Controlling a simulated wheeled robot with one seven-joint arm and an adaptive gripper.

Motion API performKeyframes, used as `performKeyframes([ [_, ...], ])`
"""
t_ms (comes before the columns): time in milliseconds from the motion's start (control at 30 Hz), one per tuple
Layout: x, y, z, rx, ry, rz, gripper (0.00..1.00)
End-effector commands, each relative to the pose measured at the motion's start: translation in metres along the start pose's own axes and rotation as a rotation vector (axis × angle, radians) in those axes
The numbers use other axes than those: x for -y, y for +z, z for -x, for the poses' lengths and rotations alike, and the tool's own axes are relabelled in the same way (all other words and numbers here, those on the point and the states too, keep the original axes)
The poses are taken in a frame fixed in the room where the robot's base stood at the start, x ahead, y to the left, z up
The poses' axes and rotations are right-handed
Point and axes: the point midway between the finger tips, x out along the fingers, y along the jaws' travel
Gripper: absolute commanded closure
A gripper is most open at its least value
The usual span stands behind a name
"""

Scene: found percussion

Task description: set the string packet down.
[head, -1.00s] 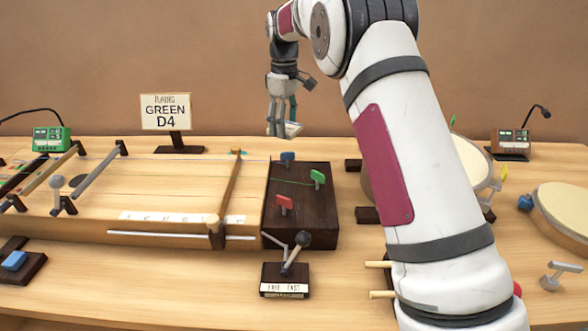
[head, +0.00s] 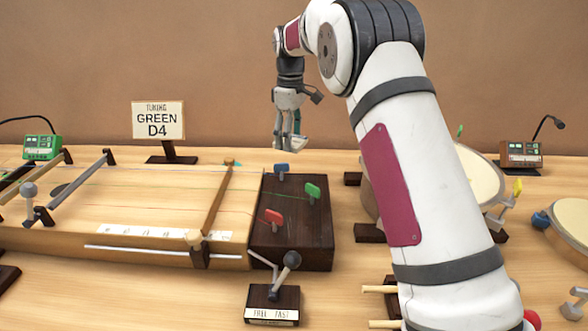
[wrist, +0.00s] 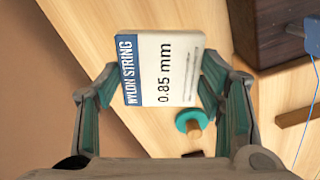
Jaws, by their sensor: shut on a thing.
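The string packet (wrist: 165,68) is a flat white packet with a blue band reading "NYLON STRING" and "0.85 mm". My gripper (wrist: 158,88) is shut on it, with one teal-padded finger at each side edge. In the head view my gripper (head: 287,140) hangs fingers down over the back of the table, behind the dark peg block. The packet (head: 296,144) shows there as a small pale shape at the fingertips. The wrist view shows wooden table top beyond the packet; I cannot tell the exact gap beneath it.
The dark peg block (head: 290,235) with coloured pegs stands in front of my gripper. A teal disc with a wooden peg (wrist: 190,123) lies near the packet. A "GREEN D4" sign (head: 158,122) stands left, drums (head: 470,180) right. Bare table (head: 230,155) lies behind the stringed board.

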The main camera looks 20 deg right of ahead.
Motion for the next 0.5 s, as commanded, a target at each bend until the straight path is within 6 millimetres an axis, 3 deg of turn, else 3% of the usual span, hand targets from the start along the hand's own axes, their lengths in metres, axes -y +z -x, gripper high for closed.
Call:
performKeyframes([
  [33, 0.001, 0.001, -0.014, 0.004, -0.004, 0.000, 0.57],
  [200, 0.000, 0.001, -0.041, 0.004, -0.003, -0.001, 0.57],
  [500, 0.001, 0.001, -0.066, 0.003, -0.003, -0.001, 0.57],
])
